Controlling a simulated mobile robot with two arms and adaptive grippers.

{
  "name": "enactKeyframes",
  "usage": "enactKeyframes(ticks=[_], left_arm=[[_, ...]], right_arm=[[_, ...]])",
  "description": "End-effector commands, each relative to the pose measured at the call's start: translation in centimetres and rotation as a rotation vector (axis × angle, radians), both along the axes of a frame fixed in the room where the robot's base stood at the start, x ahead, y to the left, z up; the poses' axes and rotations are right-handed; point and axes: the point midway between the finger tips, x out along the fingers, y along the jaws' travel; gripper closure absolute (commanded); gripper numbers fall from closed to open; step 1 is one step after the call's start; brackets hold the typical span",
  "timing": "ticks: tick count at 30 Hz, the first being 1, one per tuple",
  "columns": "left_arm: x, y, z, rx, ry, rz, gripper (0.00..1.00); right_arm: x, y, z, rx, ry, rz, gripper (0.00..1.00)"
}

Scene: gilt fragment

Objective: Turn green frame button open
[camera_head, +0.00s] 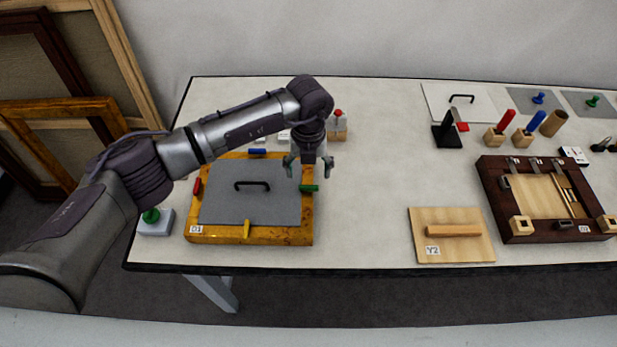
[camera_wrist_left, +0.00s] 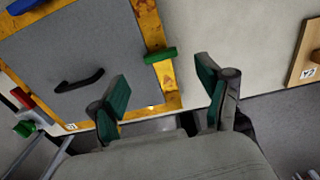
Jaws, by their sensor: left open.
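The panel has a black handle (camera_head: 252,185). My left gripper (camera_head: 307,168) is open and empty, above the frame's right side near the green button. In the left wrist view the button appears beyond the gap between the green-padded fingers (camera_wrist_left: 165,88), apart from them. My right gripper is not in view.
The frame also bears a red button (camera_head: 197,186), a blue button (camera_head: 257,151) and a yellow button (camera_head: 246,230). A green-knobbed block (camera_head: 153,222) stands at the left. Board Y2 (camera_head: 452,252) and a dark frame (camera_head: 497,205) lie right. The table between is clear.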

Motion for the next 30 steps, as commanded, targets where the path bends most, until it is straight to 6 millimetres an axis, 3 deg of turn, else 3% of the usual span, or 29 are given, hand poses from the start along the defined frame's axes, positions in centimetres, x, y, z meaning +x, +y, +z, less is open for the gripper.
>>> enactKeyframes(ticks=[9,21,30], left_arm=[[0.0,0.0,-4.8,-0.001,0.001,0.000,0.23],[0.0,0.0,-5.7,-0.001,0.000,-0.001,0.23],[0.0,0.0,-5.7,-0.001,0.000,-0.001,0.71]], right_arm=[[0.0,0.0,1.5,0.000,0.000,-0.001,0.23],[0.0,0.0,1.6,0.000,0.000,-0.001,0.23],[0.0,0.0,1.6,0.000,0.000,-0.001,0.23]])
